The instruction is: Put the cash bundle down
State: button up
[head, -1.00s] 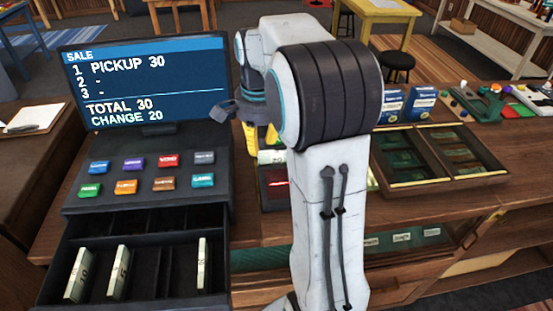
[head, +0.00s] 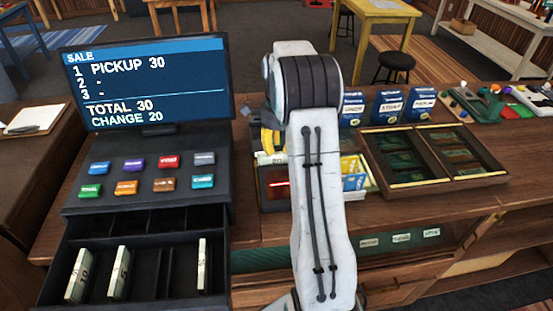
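A pale cash bundle (head: 268,158) lies or is held just above a dark box with a red light, left of my arm. Whether it rests on the box cannot be told. My gripper (head: 268,142) is mostly hidden behind my own arm; a dark part and yellow parts show just above the bundle. Its fingertips are not clear, so its grip on the bundle cannot be told. The open register drawer (head: 143,238) at the lower left holds upright pale bundles: one marked 10 (head: 81,276), one marked 5 (head: 119,272) and another (head: 203,264) at the right.
The register screen (head: 146,84) reads total 30, change 20. The dark box (head: 275,187) stands on the wooden counter (head: 243,212). Blue-and-white packets (head: 388,106) stand behind a divided wooden tray (head: 431,181). Yellow-and-blue packets (head: 353,172) sit right of my arm.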

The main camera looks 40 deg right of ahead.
aim_at(277, 160)
jog(key=shift+s+f+p, duration=0.15)
jog(key=shift+f+p, duration=0.25)
jog(key=shift+f, duration=1.9)
grip_shut()
